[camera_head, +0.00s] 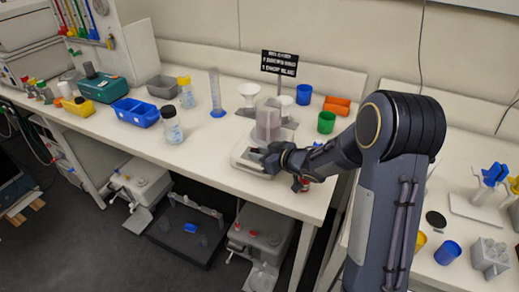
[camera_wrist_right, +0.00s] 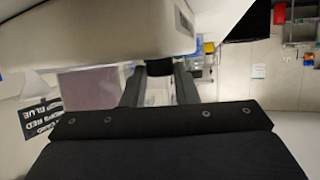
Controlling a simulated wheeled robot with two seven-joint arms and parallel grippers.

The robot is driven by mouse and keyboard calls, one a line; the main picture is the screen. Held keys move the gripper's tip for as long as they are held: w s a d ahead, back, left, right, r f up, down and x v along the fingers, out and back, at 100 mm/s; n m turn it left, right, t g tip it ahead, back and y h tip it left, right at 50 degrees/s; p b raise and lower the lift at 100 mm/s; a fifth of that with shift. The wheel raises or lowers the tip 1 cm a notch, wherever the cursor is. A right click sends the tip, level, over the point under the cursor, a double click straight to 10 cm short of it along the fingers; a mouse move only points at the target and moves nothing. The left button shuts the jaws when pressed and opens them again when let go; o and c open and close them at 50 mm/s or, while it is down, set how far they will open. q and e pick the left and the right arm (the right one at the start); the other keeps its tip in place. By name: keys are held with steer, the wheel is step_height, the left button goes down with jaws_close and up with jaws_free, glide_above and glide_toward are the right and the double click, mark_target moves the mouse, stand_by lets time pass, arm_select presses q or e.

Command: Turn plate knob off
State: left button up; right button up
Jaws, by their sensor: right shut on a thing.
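The white plate device (camera_head: 240,157) stands near the front edge of the bench, with a clear, pinkish vessel (camera_head: 267,124) on top. My right gripper (camera_head: 262,160) is at the front of the device, partly covering it. In the right wrist view, my right gripper (camera_wrist_right: 160,88) has its two dark fingers on either side of a small dark knob (camera_wrist_right: 159,67) beneath the pale device body (camera_wrist_right: 100,35). The fingers are shut on the knob. The knob is hidden in the head view, so its turned position cannot be told. My left gripper is not in view.
A black sign (camera_head: 279,63) stands behind the device. A green cup (camera_head: 326,122), a blue cup (camera_head: 304,94) and an orange rack (camera_head: 337,105) are to its right. Bench space left of the device is clear.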

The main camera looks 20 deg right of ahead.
steer(key=shift+d+n+y+p, duration=0.1)
steer(key=shift+n+y+p, duration=0.3)
steer(key=shift+g, duration=0.3)
steer(key=shift+f, duration=0.1)
steer(key=o, duration=1)
steer(key=shift+w, duration=0.1)
